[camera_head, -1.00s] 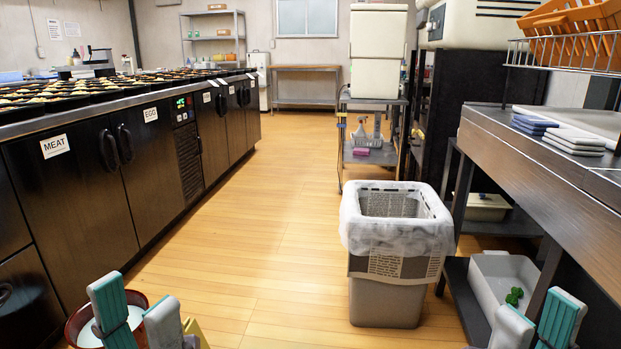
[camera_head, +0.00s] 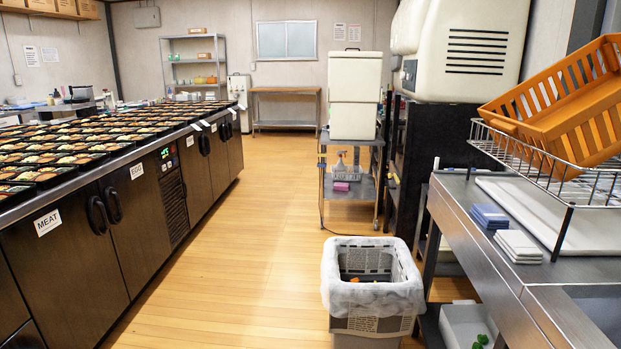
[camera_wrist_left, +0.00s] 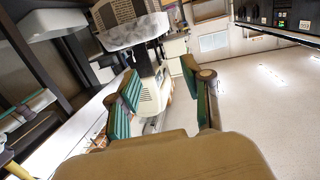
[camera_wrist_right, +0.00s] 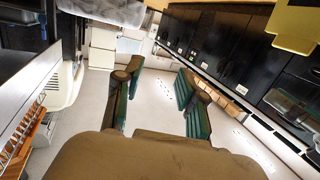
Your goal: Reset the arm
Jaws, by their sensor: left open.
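My left gripper (camera_wrist_left: 163,98) shows in the left wrist view with its teal-padded fingers spread apart and nothing between them. My right gripper (camera_wrist_right: 160,100) shows in the right wrist view with its fingers apart and empty. Neither gripper is in the head view now. Both stand clear of any surface, as far as the wrist views show.
A lined trash bin (camera_head: 370,322) stands on the floor at bottom centre, with small orange bits inside. A black counter (camera_head: 75,265) of food trays runs along the left. A steel table (camera_head: 485,230) with a wire rack and orange basket (camera_head: 560,110) is right. The aisle is clear.

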